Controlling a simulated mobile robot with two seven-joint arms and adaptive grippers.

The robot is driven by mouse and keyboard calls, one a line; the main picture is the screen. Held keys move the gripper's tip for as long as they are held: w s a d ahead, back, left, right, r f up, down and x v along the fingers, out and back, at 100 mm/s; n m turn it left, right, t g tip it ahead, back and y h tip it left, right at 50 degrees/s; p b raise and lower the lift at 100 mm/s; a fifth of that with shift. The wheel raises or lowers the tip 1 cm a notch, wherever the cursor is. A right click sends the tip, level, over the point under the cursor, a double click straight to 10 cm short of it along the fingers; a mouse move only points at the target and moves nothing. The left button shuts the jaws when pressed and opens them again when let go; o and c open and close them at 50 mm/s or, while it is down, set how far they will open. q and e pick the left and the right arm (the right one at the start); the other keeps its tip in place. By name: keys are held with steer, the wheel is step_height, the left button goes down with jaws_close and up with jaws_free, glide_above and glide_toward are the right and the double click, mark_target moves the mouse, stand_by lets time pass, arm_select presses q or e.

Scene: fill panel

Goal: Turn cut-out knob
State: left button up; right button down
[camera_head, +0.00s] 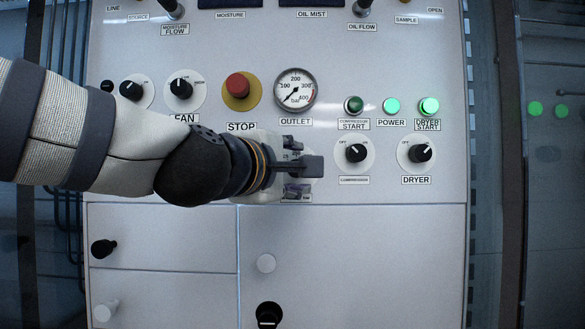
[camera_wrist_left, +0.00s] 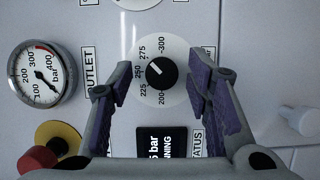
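The cut-out knob (camera_wrist_left: 162,74) is a small black knob with a white pointer line, on a round white dial marked from 200 to 300. In the left wrist view its pointer aims up and left, near the 250 to 275 marks. My left gripper (camera_wrist_left: 160,82) is open, with one purple-padded finger on each side of the dial and visible gaps to the knob. In the head view my left gripper (camera_head: 302,167) is in front of the panel below the outlet gauge and hides the knob. I cannot tell how far the fingertips are from the panel. My right gripper is not in view.
Above the gripper are the outlet gauge (camera_head: 295,90) and red stop button (camera_head: 238,86). Compressor knob (camera_head: 357,153) and dryer knob (camera_head: 421,153) are to its right. A dark bar display (camera_wrist_left: 168,142) borders the dial in the wrist view. Lower panel doors carry round handles.

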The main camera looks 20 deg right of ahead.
arm_select(q)
steer(key=v, duration=1.2)
steer(key=shift+a, duration=0.1)
